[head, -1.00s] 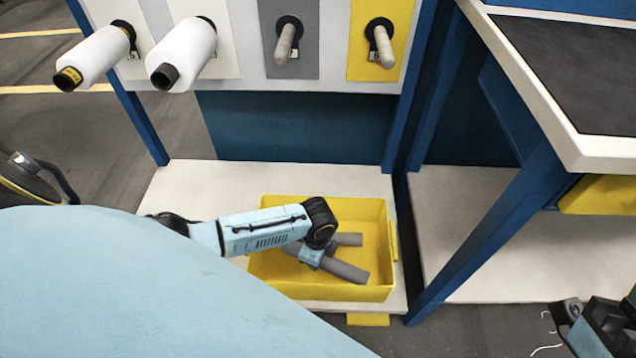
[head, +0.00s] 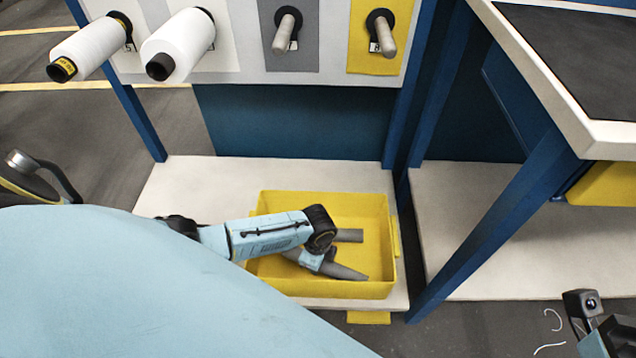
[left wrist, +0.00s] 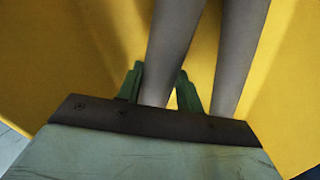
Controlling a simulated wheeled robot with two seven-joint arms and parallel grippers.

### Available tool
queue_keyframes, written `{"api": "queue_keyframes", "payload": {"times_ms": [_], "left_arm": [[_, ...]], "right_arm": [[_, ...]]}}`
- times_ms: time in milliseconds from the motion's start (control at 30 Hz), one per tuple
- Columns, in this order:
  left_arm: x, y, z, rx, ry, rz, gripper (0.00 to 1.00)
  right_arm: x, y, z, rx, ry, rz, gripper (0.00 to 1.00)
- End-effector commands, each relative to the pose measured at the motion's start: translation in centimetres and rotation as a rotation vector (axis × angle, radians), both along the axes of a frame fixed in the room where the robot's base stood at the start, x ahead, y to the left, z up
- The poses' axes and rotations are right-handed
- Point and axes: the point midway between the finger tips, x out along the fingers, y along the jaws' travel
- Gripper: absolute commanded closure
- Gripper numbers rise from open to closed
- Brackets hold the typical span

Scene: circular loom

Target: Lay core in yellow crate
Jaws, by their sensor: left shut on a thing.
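The yellow crate (head: 377,290) stands on the low white shelf. My left gripper (head: 318,262) is down inside it, shut on a grey core (head: 345,271). In the left wrist view that core (left wrist: 174,45) runs between the green fingers (left wrist: 160,90). The held core is low in the crate and lies slantwise in the head view; whether it touches the floor I cannot tell. A second grey core (head: 349,235) lies in the crate behind it and shows beside it in the left wrist view (left wrist: 240,50). Part of my right gripper (head: 600,340) shows at the lower right; its fingertips are hidden.
Two white yarn cones (head: 90,47) (head: 178,45) sit on pegs above the shelf. Two pegs, on a grey panel (head: 287,35) and a yellow panel (head: 383,37), carry no cone. A blue post (head: 485,225) stands right of the crate. The shelf left of the crate is clear.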

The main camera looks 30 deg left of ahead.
Motion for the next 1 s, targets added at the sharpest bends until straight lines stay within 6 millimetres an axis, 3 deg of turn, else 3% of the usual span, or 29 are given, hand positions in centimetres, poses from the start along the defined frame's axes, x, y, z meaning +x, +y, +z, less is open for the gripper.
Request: {"api": "queue_keyframes", "payload": {"times_ms": [533, 567, 600, 733, 1000], "left_arm": [[0.0, -0.1, -1.3, -0.001, 0.001, 0.000, 1.00], [0.0, 0.0, -1.3, -0.001, 0.000, 0.000, 0.61], [0.0, 0.0, -1.3, -0.001, 0.000, 0.000, 0.56], [0.0, 0.0, -1.3, -0.001, 0.000, 0.000, 0.39], [0.0, 0.0, -1.3, 0.000, 0.001, 0.000, 0.38]], "right_arm": [[0.0, 0.0, -0.1, 0.000, 0.001, 0.000, 0.52], [0.0, 0.0, -0.1, -0.001, 0.002, 0.000, 0.52], [0.0, 0.0, -0.1, -0.001, 0.002, 0.000, 0.52], [0.0, 0.0, -0.1, -0.001, 0.002, 0.000, 0.52], [0.0, 0.0, -0.1, -0.001, 0.002, 0.000, 0.52]]}}
